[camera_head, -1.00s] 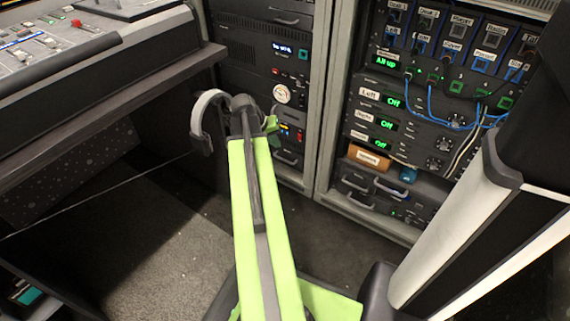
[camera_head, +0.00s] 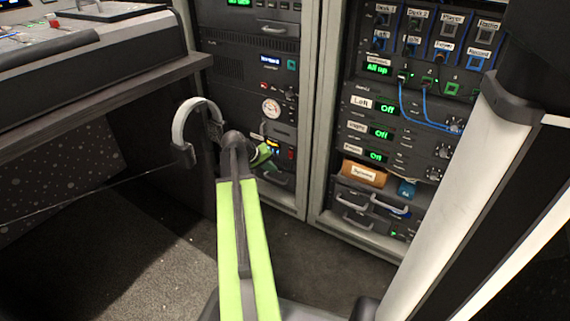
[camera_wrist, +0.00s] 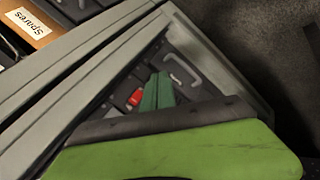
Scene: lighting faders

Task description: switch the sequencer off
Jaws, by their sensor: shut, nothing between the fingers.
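No label that I can read says sequencer. In the left rack, a dark unit low down has a small lit display (camera_head: 272,147) and a red switch (camera_head: 290,154), partly behind my arm. My gripper (camera_head: 263,157), with green fingers, is in front of this unit, left of the red switch. In the wrist view the shut green fingertips (camera_wrist: 157,91) are just right of the red switch (camera_wrist: 136,97) in the picture. Whether they touch it or the panel, I cannot tell. The fingers hold nothing.
A desk (camera_head: 120,85) with faders overhangs at the left. Drawer handles (camera_head: 355,202) stick out low down. The carpet (camera_head: 175,260) in front is clear.

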